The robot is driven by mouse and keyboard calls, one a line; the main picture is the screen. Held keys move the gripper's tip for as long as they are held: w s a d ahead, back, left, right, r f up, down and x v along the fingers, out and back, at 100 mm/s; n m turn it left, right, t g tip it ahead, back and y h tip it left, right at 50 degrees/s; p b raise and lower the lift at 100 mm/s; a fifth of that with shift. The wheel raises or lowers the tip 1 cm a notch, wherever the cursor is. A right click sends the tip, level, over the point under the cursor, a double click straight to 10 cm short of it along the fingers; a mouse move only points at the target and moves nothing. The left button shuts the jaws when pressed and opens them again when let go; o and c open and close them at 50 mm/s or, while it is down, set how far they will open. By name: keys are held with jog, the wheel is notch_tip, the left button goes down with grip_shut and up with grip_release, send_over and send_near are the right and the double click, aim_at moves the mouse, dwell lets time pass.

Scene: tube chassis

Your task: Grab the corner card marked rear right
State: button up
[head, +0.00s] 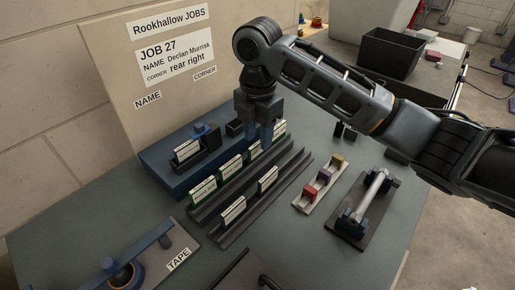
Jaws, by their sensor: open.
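A job board (175,110) at the back reads JOB 27, name Declan Murrisk, corner rear right. In front of it stands a black rack (222,228) with cards in rows. The back row holds several green-edged cards (231,168). The front row holds two white cards, a left one (233,211) and a right one (267,180). The print on the cards is too small to read, so I cannot tell which is marked rear right. My gripper (260,143) is open, pointing down at the back row, its fingers by the green-edged cards. Contact cannot be told.
A blue block (165,180) behind the rack carries another card (187,150) in a clamp. Right of the rack are a strip with coloured blocks (318,190) and a fixture with a white tube (377,184). A tape dispenser (125,272) is front left. A black bin (400,52) stands back right.

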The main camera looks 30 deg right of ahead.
jog(key=shift+f, duration=0.9)
grip_shut()
